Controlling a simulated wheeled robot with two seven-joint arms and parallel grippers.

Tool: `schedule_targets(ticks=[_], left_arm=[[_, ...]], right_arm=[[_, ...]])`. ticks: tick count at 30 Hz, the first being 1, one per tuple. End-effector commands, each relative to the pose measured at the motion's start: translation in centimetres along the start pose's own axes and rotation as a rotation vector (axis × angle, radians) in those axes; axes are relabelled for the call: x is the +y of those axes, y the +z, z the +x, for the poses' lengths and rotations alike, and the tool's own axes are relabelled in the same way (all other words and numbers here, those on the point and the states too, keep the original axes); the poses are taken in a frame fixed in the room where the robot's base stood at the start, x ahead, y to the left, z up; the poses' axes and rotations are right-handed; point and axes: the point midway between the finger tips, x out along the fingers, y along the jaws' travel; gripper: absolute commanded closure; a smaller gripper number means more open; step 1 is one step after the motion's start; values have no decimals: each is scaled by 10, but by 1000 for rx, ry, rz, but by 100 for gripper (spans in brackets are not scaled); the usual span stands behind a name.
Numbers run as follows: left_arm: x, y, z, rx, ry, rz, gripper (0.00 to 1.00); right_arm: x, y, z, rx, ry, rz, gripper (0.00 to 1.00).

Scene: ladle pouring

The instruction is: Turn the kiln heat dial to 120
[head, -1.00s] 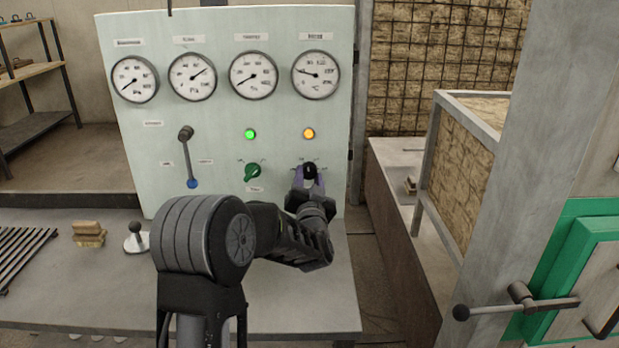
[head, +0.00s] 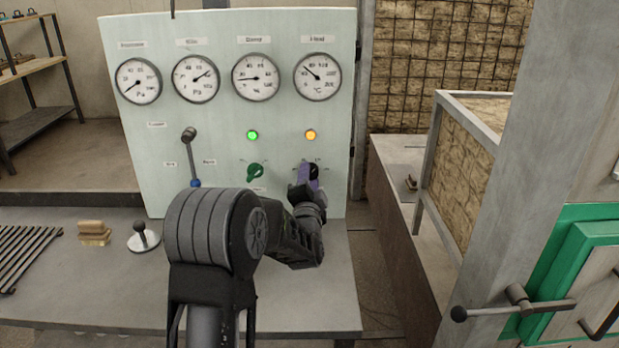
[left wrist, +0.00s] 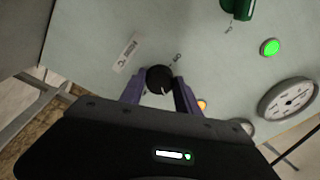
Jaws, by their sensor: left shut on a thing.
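The heat dial (head: 314,170) is a black knob low on the right of the pale green panel (head: 222,115), below an amber lamp. My left gripper (head: 308,178) is shut on it, its purple fingers either side of the knob and rolled over. The left wrist view shows the dial (left wrist: 158,78) between the fingertips (left wrist: 160,88), with small scale marks partly hidden around it. The rightmost gauge (head: 317,76), marked in °C, has its needle pointing up and left; its exact reading is too small to tell. My right gripper is out of view.
A green knob (head: 256,171) sits close left of the dial, under a green lamp (head: 252,135). Bricks (head: 94,233) and a small knobbed stand (head: 144,238) rest on the grey bench (head: 310,310). A green-framed kiln door stands at right.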

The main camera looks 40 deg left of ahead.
Motion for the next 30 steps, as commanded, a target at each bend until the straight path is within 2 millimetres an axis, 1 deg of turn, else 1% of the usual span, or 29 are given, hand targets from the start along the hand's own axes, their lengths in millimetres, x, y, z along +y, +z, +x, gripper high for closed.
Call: schedule_targets(ticks=[10,11,18,26,30], left_arm=[[1,0,0,0,3,3,100],[1,0,0,0,3,3,60],[1,0,0,0,2,2,40],[0,0,0,0,1,2,40],[0,0,-8,0,1,1,40]], right_arm=[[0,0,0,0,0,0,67],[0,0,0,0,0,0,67],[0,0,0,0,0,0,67],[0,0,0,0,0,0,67],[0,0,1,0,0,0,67]])
